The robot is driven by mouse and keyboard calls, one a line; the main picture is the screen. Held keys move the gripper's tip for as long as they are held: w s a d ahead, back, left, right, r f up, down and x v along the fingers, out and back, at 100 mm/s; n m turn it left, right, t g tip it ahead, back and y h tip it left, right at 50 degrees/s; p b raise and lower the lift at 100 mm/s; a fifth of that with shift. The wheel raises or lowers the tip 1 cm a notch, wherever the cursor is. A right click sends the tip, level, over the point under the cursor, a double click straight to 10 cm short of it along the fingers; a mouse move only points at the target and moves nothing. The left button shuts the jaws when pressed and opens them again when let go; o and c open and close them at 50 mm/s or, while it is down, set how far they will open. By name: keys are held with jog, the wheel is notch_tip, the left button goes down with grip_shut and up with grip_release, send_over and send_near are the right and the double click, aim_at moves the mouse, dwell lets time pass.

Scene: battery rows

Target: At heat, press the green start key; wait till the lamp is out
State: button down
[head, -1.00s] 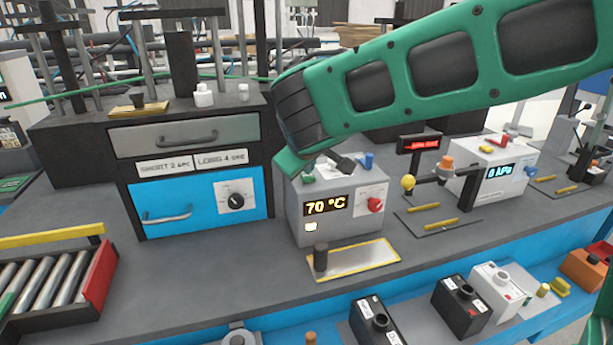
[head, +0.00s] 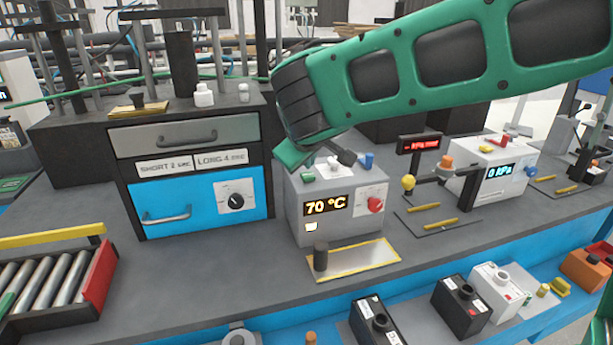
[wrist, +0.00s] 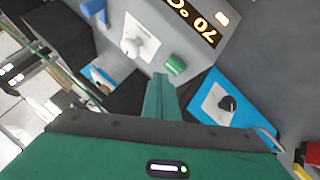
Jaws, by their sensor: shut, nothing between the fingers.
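The grey control box (head: 337,225) stands on the bench and reads 70 °C on its display (head: 326,205). A small lamp (head: 311,226) below the reading glows pale yellow; it is lit in the wrist view too (wrist: 222,18). The green start key (head: 308,178) is on the box's top, at its left. My gripper (wrist: 166,78) is shut and empty. In the wrist view its tip points at the green key (wrist: 175,64), close to it, with a small gap seeming to show. The head view does not show the fingertips clearly.
A white knob (wrist: 131,47) and a blue key (head: 366,160) share the box's top. A red knob (head: 375,204) is on its front. A yellow-edged plate (head: 370,262) lies before it. A blue drawer unit (head: 190,208) stands close at left.

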aim_at(308, 177)
jog(key=shift+r, duration=2.5)
jog(key=s+d+f+m+g+h, duration=0.1)
jog(key=s+d+f+m+g, duration=0.15)
jog(key=d, duration=0.75)
jog(key=s+d+f+m+g, duration=0.1)
jog(key=s+d+f+m, duration=0.2)
jog(key=d, duration=0.7)
jog(key=s+d+f+m+g+h, duration=0.15)
jog(key=s+d, duration=0.35)
jog(key=d, duration=0.5)
jog(key=s+d+f+m+g+y, duration=0.1)
jog(key=s+d+f+m, duration=0.1)
jog(key=s, duration=0.6)
jog(key=s+d+f+m+g+y, duration=0.1)
jog(key=s+d+f+m, duration=0.2)
jog(key=s, duration=0.5)
jog(key=s+d+f+m+g+y, duration=0.1)
jog(key=s+d+f+m+g, duration=0.1)
jog(key=s, duration=0.6)
notch_tip(308, 177, down, 2)
jog(key=shift+s+d+m, duration=0.2)
jog(key=shift+d+m, duration=0.3)
jog(key=shift+d, duration=0.7)
